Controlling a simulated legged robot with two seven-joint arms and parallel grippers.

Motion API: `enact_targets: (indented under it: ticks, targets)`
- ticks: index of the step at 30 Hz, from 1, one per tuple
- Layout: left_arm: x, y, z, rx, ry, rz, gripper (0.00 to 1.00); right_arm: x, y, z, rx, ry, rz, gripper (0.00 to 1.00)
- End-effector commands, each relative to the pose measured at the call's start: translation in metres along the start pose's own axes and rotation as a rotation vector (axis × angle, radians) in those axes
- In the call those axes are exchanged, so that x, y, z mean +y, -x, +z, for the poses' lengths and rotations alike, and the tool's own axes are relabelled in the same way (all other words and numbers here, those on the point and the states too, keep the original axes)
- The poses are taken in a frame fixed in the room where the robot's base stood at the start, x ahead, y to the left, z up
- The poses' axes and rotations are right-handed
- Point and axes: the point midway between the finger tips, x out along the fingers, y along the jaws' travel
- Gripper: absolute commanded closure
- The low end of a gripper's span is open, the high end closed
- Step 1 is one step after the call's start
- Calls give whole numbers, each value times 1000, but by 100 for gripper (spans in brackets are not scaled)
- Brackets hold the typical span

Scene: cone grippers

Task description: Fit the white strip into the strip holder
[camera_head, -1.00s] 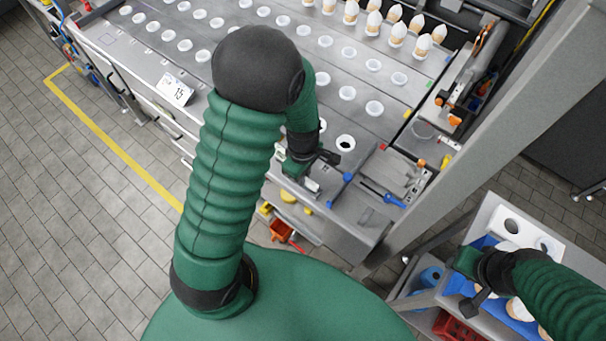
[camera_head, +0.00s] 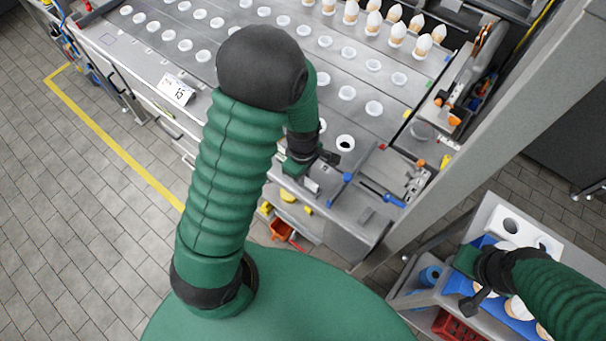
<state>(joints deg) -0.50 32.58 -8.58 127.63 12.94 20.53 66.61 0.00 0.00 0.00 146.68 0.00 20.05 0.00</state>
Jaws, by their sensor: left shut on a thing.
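My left gripper (camera_head: 318,166) is at the front edge of the grey metal table, near its right end. It is shut on a small white piece (camera_head: 312,186), which looks like the end of the white strip. The rest of the strip is hidden by the gripper and my arm. I cannot pick out the strip holder clearly; the front edge of the table is partly covered by my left arm. My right gripper (camera_head: 474,285) is above a blue-lined tray on the cart at the lower right. Its fingers are too unclear to judge.
White cups sit in rows on the table (camera_head: 235,75), with several white-topped cones (camera_head: 396,34) at the back. A number card (camera_head: 177,90) stands on the front edge. A fixture with a blue handle (camera_head: 385,195) is right of my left gripper. A grey post (camera_head: 490,125) rises at right.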

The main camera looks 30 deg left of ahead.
Motion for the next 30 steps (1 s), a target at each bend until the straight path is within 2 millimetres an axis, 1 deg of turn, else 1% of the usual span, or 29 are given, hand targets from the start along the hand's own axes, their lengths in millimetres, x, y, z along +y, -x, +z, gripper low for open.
enact_targets:
  ticks: [20, 30]
  targets:
    - [0, -9, 0, 0, 1, 1, 100, 0, -6, 1, 0, 0, 0, 65]
    - [0, 0, 0, 0, 1, 1, 100, 0, 4, -1, 0, 0, 0, 65]
